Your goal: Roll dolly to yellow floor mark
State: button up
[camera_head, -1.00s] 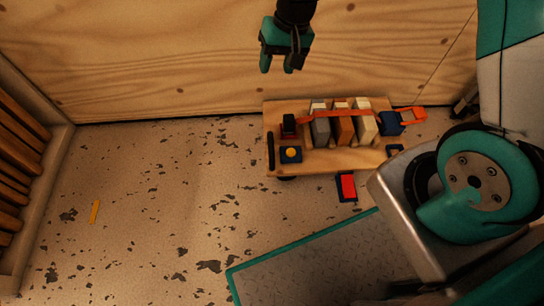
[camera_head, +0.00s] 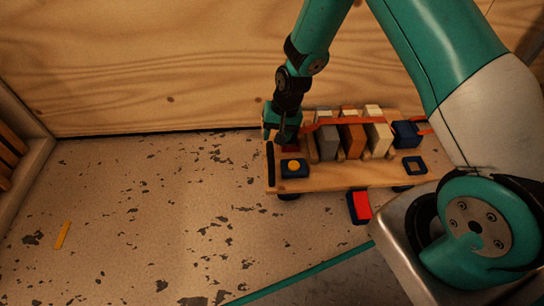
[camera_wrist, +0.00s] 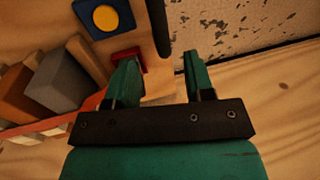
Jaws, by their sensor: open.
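The wooden dolly (camera_head: 330,180) stands on the speckled floor against the plywood wall. It carries several grey, brown and cream blocks under an orange strap (camera_head: 335,121). A dark pad with a yellow disc (camera_head: 293,167) sits at its left end, and it also shows in the wrist view (camera_wrist: 103,16). A black bar (camera_head: 270,164) runs along the dolly's left edge. My gripper (camera_head: 282,136) is open over the dolly's left back corner. In the wrist view its fingers (camera_wrist: 160,85) are apart, with a red piece (camera_wrist: 127,54) near the left one. The yellow floor mark (camera_head: 62,235) lies far left.
A red and dark block (camera_head: 360,205) is on the floor at the dolly's front edge. A slatted wooden rack (camera_head: 10,150) stands at the far left. The floor between dolly and mark is clear. The plywood wall (camera_head: 150,60) is close behind the dolly.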

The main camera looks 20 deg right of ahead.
aim_at(271, 152)
jog(key=f+b, duration=0.1)
jog(key=f, duration=0.1)
jog(key=a+f+b, duration=0.1)
jog(key=f, duration=0.2)
jog(key=f+b, duration=0.1)
jog(key=f, duration=0.1)
jog(key=shift+w+a+f, duration=0.2)
jog(key=shift+f, duration=0.1)
grip_shut()
